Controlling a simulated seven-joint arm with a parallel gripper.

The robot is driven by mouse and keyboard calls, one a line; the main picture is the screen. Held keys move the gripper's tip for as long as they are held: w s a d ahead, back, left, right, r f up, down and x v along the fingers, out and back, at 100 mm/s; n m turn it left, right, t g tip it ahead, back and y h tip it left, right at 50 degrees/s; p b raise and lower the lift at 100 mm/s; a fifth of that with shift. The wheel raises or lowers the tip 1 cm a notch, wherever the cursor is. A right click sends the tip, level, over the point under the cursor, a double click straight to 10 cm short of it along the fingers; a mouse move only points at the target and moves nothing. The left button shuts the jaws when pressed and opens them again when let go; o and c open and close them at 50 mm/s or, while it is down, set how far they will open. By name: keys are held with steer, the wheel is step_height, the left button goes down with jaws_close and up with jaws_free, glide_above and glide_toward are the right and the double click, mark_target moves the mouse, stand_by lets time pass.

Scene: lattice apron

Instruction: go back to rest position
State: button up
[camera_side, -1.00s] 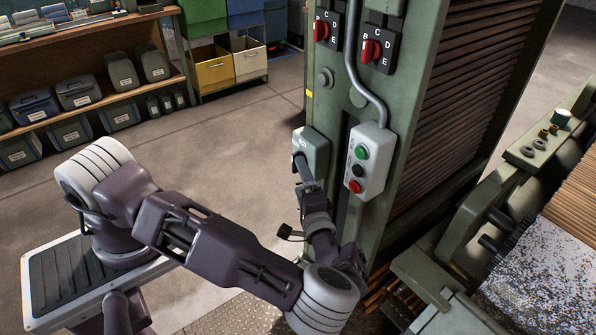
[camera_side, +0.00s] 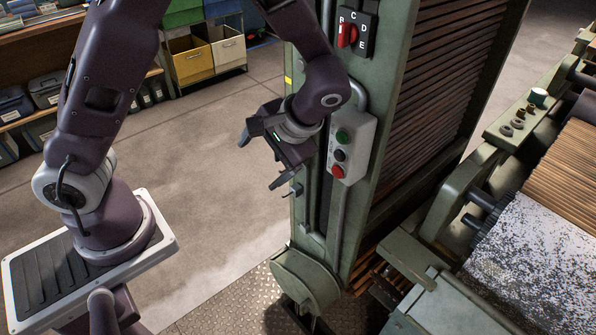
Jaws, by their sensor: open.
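My gripper (camera_side: 261,163) is open and empty, with its fingers spread and pointing down and left. It hangs in the air just left of the green cabinet (camera_side: 385,170) and left of the button box (camera_side: 352,148). The button box carries a green, a black and a red button. My arm rises from its base at the left, leaves the top of the picture and comes back down to the gripper. The wrist hides part of the cabinet's front.
A red rotary switch (camera_side: 347,36) is on the cabinet above the button box. A machine bed with rollers (camera_side: 535,240) fills the right side. Shelves with bins (camera_side: 40,95) and yellow boxes (camera_side: 192,62) stand at the back left. The floor (camera_side: 215,215) between is clear.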

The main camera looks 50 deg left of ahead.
steer(key=s+d+r+m+t+h, duration=0.1)
steer(key=s+r+t+h, duration=0.5)
steer(key=s+r, duration=0.7)
steer(key=shift+s+d+r+t, duration=0.25)
steer(key=shift+d+r+t, duration=0.6)
steer(key=shift+r, duration=0.95)
